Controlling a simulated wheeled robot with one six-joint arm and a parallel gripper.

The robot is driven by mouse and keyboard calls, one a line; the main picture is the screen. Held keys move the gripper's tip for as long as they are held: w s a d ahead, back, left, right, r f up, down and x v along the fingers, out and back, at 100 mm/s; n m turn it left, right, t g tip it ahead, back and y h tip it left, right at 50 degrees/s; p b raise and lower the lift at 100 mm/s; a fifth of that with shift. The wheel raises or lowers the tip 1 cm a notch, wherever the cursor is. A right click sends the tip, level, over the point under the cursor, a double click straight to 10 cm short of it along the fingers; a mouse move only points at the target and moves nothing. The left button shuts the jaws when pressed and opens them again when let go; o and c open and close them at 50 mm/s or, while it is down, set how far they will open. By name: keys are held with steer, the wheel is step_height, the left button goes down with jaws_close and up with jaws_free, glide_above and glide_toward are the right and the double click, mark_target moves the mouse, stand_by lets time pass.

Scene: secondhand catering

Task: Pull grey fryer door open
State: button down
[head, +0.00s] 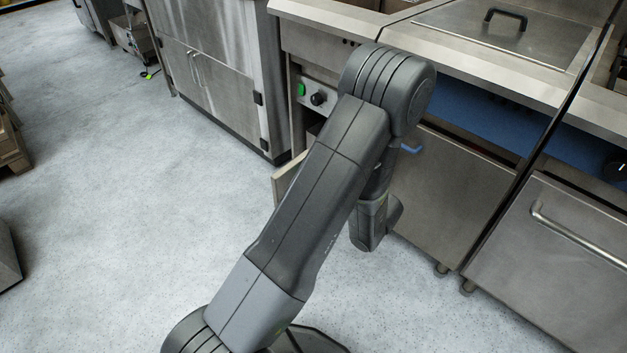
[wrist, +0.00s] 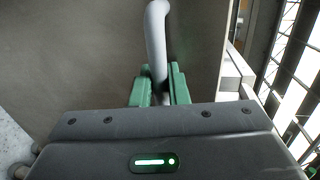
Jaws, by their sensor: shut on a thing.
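The grey fryer door (wrist: 90,50) fills much of the wrist view as a plain grey-brown panel. Its pale bar handle (wrist: 157,40) runs down from the top of that view. My gripper (wrist: 160,86) has its two green fingers shut around the handle, one on each side. In the head view, a strip of what looks like the door (head: 289,178) juts out from the fryer front, so it seems partly open. The fryer's control panel with green switch and black knob (head: 317,98) is above it. My arm hides the handle, my fingers and most of the door there.
A steel cabinet (head: 210,75) stands left of the fryer. To the right is a unit with a blue panel and a closed door (head: 450,190), then another door with a bar handle (head: 575,240). The speckled floor (head: 130,200) is clear at left.

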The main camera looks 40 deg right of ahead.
steer(key=c, duration=1.8)
jaws_free()
steer(key=shift+d, duration=0.1)
steer(key=p+v, duration=0.3)
steer(key=v, duration=1)
steer(key=shift+s+d+r, duration=0.1)
steer(key=shift+s, duration=0.25)
steer(key=shift+w, duration=0.1)
steer(key=b+x, duration=0.3)
steer(key=x, duration=1)
steer(key=shift+w, duration=0.3)
steer(key=shift+a, duration=0.25)
